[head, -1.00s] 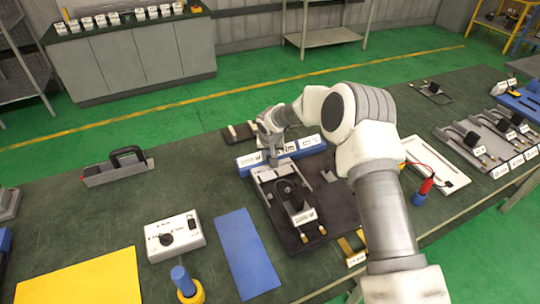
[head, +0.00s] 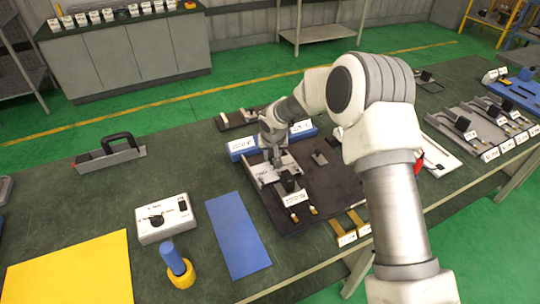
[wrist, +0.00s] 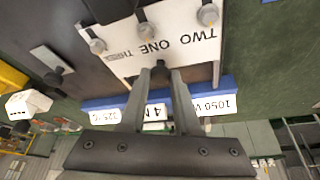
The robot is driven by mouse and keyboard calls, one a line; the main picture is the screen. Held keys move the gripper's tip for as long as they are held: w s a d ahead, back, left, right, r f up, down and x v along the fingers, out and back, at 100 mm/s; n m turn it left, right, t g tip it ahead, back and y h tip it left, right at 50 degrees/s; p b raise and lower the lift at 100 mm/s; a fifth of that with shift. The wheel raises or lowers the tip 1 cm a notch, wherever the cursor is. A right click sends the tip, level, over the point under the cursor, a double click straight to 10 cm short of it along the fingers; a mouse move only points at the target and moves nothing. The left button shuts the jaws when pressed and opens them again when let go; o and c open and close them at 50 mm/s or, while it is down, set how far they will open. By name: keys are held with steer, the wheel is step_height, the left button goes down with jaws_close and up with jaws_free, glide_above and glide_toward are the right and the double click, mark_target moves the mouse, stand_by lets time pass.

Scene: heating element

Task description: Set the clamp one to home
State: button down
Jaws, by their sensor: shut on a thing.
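My gripper (head: 277,160) reaches down over a light panel (head: 262,172) on a dark base plate (head: 325,185). In the wrist view the panel (wrist: 185,48) carries the upside-down words ONE, TWO and THREE and a row of round metal posts (wrist: 147,30). My gripper (wrist: 160,74) has its fingertips closed together on a small dark knob beside the word ONE, which I take to be clamp one (wrist: 160,69). The fingers hide most of it. A black block with a white label (head: 292,190) sits at the panel's front.
A blue bar with labels (head: 243,149) stands just behind the panel. A white control box (head: 165,218), a blue mat (head: 238,232) and a blue-and-yellow post (head: 177,265) lie left. A white tray (head: 440,157) is at the right.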

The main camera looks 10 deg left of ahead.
steer(key=shift+s+d+f, duration=0.1)
steer(key=shift+s+d, duration=0.05)
steer(key=shift+s, duration=0.1)
steer(key=c, duration=0.7)
jaws_free()
steer(key=shift+d, duration=0.1)
steer(key=shift+o, duration=0.2)
steer(key=shift+s+r, duration=0.2)
steer(key=shift+r, duration=0.5)
steer(key=v, duration=1.6)
steer(key=shift+b, duration=0.3)
steer(key=shift+r, duration=0.1)
